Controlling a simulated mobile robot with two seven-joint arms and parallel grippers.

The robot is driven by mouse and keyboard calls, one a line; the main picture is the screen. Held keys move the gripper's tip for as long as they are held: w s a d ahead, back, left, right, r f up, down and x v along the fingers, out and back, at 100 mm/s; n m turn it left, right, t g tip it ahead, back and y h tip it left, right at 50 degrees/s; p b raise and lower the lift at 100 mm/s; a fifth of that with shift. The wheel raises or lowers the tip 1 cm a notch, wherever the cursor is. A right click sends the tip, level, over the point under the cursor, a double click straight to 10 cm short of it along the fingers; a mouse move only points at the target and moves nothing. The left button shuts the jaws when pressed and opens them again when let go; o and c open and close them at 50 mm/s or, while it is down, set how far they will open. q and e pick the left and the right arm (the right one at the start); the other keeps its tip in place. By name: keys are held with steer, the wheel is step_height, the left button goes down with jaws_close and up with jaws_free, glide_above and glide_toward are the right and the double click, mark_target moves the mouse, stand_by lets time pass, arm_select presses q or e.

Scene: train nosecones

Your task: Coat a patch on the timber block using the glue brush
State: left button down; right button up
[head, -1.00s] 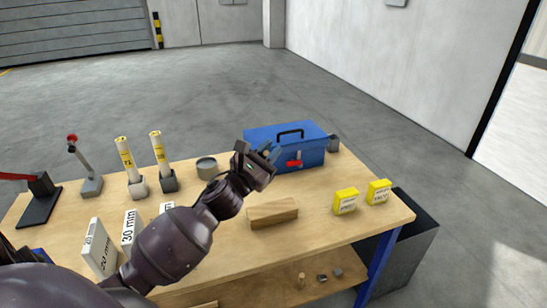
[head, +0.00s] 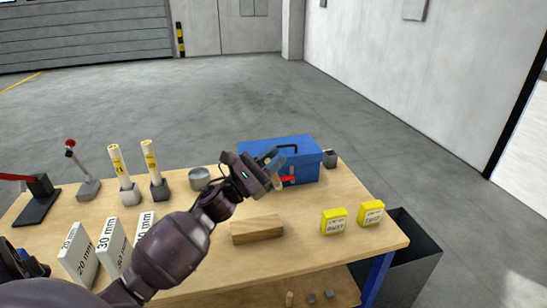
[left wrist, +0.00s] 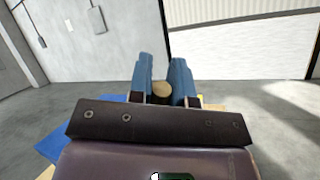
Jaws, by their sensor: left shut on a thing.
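The timber block (head: 257,230) lies flat on the workbench, a plain light-brown bar near the front. My left gripper (head: 274,167) is above and behind it, in front of the blue toolbox, apart from the block. Its blue fingers are shut on a slim tan thing, which looks like the glue brush (head: 278,184). In the left wrist view a round tan end of the brush (left wrist: 161,89) shows between the fingers. The bristles cannot be made out. My right gripper is not in view.
The blue toolbox (head: 300,146) stands at the back. A round grey tin (head: 200,178) is left of my gripper. Two yellow boxes (head: 334,221) (head: 371,212) sit right of the block. White-labelled blocks (head: 112,246) and yellow-white tubes (head: 119,165) stand at the left.

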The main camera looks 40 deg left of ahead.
mark_target(274, 176)
arm_select(q)
steer(key=shift+f, duration=0.1)
step_height(274, 176, down, 5)
steer(key=b, duration=0.3)
steer(key=shift+w+d, duration=0.1)
steer(key=shift+d, duration=0.05)
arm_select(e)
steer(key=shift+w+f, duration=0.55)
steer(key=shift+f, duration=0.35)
